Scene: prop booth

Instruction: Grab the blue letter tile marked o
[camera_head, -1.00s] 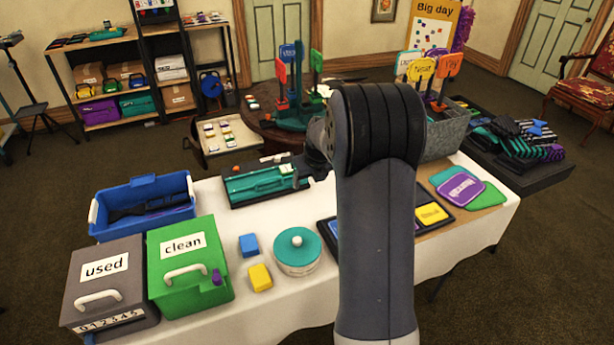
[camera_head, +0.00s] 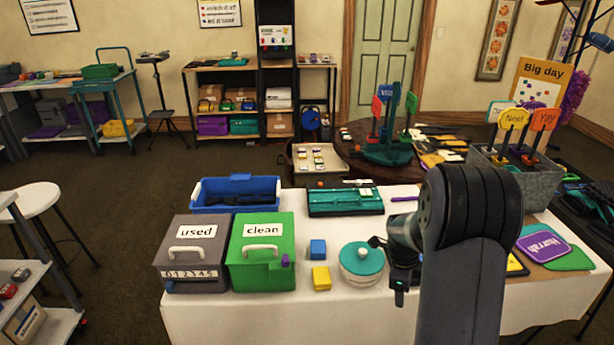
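I cannot make out a blue letter tile marked o. A tray of small tiles (camera_head: 318,157) stands behind the white table, but its letters are too small to read. A plain-looking blue block (camera_head: 317,249) lies on the white table beside a yellow block (camera_head: 321,278); I see no letter on it. My gripper (camera_head: 399,296) is dark and hangs beside the round tin with the teal lid (camera_head: 361,262). My forearm hides part of the table to its right. The fingers are too small and dark to tell whether they are open.
The white table (camera_head: 240,308) bears a grey "used" box (camera_head: 188,258), a green "clean" box (camera_head: 262,261), a blue bin (camera_head: 203,207) and a teal tray (camera_head: 375,209). A round dark table (camera_head: 345,143) stands behind. Carpet at left is partly clear, beside a white stool (camera_head: 35,201).

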